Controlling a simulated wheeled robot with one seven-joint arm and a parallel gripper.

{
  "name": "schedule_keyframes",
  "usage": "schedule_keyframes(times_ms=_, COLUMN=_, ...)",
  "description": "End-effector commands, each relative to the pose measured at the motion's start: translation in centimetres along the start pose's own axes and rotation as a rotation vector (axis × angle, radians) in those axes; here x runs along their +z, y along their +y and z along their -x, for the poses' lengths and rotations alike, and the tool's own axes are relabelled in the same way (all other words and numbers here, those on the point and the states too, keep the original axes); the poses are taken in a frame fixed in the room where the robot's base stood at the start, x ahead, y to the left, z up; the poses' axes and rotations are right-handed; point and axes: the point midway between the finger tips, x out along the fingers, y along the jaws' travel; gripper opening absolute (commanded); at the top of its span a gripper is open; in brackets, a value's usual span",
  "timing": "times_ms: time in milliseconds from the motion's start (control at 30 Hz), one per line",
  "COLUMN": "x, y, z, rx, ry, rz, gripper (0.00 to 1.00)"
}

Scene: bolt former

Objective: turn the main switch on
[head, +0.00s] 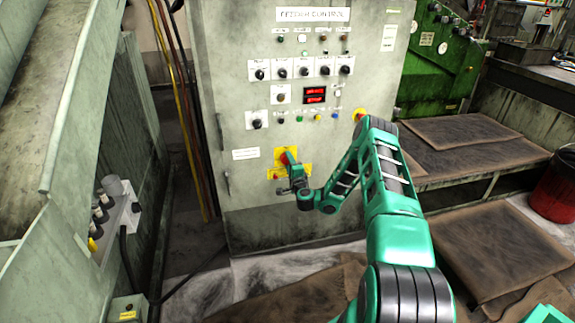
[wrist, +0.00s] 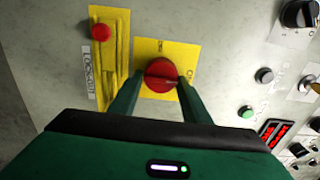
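The main switch is a red rotary knob (wrist: 161,74) on a yellow plate (wrist: 167,47), low on the front of the grey control cabinet (head: 240,110). My gripper (wrist: 160,80) reaches the plate with one green finger on each side of the knob. A narrow gap shows at the left finger; the right fingertip is very close to the knob, and I cannot tell whether it touches. In the head view my gripper (head: 291,168) is at the yellow plate and partly hides the switch. Lettering on the plate is too small to read surely.
A yellow lockout strip with a red button (wrist: 101,32) is just left of the switch plate. Black selector knobs (head: 303,71), small buttons and a red display (head: 315,94) are higher on the cabinet. Brown mats (head: 495,245) lie at right, beside a red bin (head: 555,190).

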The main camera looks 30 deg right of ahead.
Motion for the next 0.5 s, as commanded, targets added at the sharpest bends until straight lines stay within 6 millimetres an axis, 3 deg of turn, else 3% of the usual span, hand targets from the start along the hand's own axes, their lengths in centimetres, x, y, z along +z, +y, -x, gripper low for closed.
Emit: schedule_keyframes(times_ms=500, x=0.13, y=0.06, z=0.51, rx=0.000, ry=-0.003, rz=0.001, gripper=0.59)
